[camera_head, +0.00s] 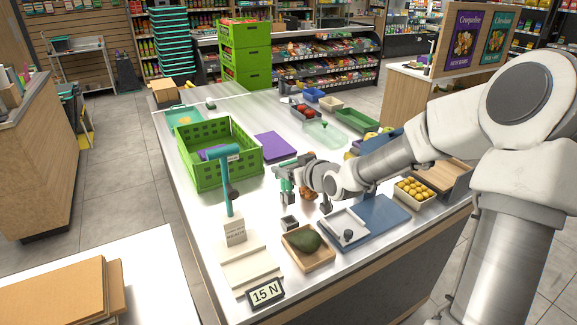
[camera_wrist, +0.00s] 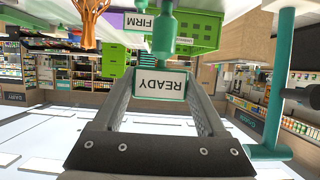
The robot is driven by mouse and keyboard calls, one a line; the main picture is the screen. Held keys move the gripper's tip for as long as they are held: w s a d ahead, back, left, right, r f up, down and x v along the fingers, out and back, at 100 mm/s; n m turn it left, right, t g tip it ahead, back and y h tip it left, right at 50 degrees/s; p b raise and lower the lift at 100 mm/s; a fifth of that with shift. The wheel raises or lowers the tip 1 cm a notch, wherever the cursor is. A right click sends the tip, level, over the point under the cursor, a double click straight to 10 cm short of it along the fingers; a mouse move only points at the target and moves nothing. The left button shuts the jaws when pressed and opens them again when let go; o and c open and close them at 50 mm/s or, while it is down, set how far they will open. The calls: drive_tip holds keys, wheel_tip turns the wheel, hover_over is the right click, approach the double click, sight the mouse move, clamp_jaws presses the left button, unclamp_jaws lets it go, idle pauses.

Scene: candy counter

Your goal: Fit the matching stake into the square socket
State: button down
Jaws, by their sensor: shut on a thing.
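My gripper (camera_head: 285,176) is shut on a green stake (camera_head: 287,187), held above the counter. In the wrist view the green stake (camera_wrist: 163,38) carries a white plate reading READY, between the fingers of my gripper (camera_wrist: 161,92). A small dark square holder (camera_head: 289,223) stands on the counter below and in front of my gripper, apart from the stake; it looks like the square socket, but its opening is too small to see clearly.
A teal T-shaped post (camera_head: 226,185) rises left of the holder. A green crate (camera_head: 190,172) stands behind the post. A wooden tray with an avocado (camera_head: 306,241) and a blue board (camera_head: 388,222) lie close in front and right. A 15 N display (camera_head: 265,292) is near the front edge.

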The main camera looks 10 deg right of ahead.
sight(292, 196)
drive_tip(key=shift+f+b, duration=2.5)
drive_tip(key=shift+f, duration=0.4)
drive_tip(key=shift+f+b, duration=1.4)
drive_tip(key=shift+f, duration=0.45)
unclamp_jaws()
drive_tip(key=p+v, duration=0.4)
drive_tip(key=v, duration=1.3)
drive_tip(key=shift+s, duration=0.25)
drive_tip(key=shift+r, duration=0.1)
